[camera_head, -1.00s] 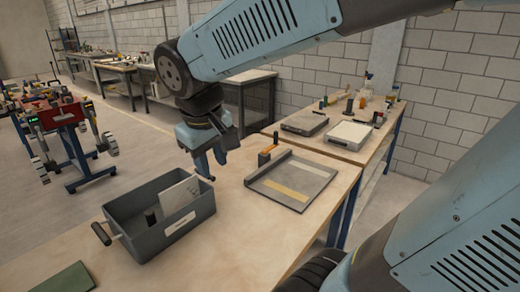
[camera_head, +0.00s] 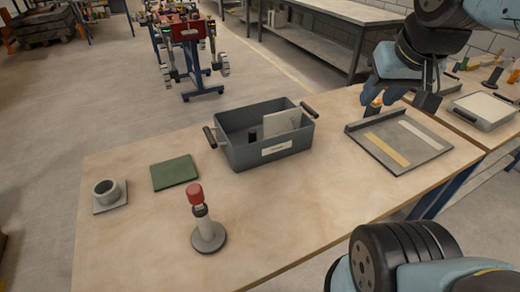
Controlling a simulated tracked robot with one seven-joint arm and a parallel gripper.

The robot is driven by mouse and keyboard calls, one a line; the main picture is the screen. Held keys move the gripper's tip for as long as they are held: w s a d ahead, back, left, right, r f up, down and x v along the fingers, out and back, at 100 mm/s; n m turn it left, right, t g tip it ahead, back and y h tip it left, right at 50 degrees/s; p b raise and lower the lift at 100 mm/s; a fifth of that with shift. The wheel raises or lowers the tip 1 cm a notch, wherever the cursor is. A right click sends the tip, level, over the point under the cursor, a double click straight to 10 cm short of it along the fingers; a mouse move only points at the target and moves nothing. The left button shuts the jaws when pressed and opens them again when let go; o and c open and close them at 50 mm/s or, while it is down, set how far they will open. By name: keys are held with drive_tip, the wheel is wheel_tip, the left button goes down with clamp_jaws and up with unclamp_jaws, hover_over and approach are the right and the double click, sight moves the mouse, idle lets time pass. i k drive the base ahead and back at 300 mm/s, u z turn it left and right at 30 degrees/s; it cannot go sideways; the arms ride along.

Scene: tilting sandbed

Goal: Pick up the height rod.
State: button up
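A short upright rod (camera_head: 200,212) with a red top, a pale neck and a dark round foot stands on the front of the wooden table (camera_head: 130,235). It may be the height rod; no label shows on it. My gripper (camera_head: 402,98) is at the upper right, above the back edge of the shallow grey tray (camera_head: 437,152), far to the right of the rod. Its fingers look apart, with nothing visible between them. An orange-topped piece (camera_head: 374,107) stands just below the gripper, partly hidden.
A grey bin (camera_head: 263,157) with two handles holds a white card and a dark cylinder. A green mat (camera_head: 174,172) and a grey cup on a square base (camera_head: 107,195) lie left. A second table with a scale-like device (camera_head: 482,110) is at right. The table's front middle is clear.

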sight(209, 238)
drive_tip(key=u, duration=1.65)
drive_tip(key=k, duration=0.9)
drive_tip(key=i, duration=0.9)
drive_tip(key=z, duration=0.05)
